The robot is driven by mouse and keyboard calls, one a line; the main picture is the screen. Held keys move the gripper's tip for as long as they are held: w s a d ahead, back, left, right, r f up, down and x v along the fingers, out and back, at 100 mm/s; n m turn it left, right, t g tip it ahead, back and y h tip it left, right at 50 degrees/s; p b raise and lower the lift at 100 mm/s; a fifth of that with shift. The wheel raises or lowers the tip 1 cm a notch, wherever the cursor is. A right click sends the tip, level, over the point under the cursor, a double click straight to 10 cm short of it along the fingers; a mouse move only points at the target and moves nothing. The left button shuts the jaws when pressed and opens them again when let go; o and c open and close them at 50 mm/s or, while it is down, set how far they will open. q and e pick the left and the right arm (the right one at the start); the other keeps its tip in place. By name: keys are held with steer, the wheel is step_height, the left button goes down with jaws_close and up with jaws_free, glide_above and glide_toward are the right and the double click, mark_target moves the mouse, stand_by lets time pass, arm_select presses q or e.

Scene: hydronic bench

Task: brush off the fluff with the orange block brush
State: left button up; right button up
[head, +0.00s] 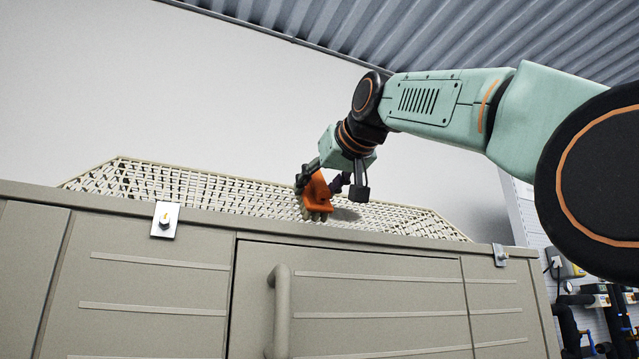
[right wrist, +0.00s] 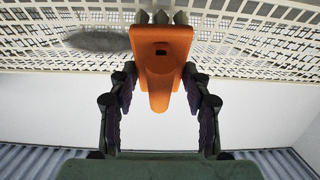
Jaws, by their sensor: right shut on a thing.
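A grey patch of fluff (right wrist: 98,41) lies on the mesh beside the brush. The fluff also shows in the head view (head: 346,214), just right of the brush. I cannot tell whether the bristles touch the mesh. My left gripper is out of view.
The beige cabinet (head: 150,290) has a vertical handle (head: 281,310) on its front and metal latch plates (head: 165,220) at its top edge. A pale wall stands behind. Pipes and fittings (head: 590,300) are at the lower right. The air above the mesh's left part is clear.

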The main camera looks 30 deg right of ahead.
steer(key=shift+w+f, duration=0.2)
steer(key=shift+w, duration=0.25)
steer(key=shift+s, duration=0.15)
steer(key=shift+f, duration=0.1)
steer(key=shift+w+f, duration=0.15)
steer(key=shift+w, duration=0.3)
steer(key=shift+s+d, duration=0.15)
steer(key=shift+d, duration=0.4)
steer(key=shift+s+d, duration=0.15)
steer(key=shift+d, duration=0.4)
steer(key=shift+w+d, duration=0.1)
steer(key=shift+d, duration=0.95)
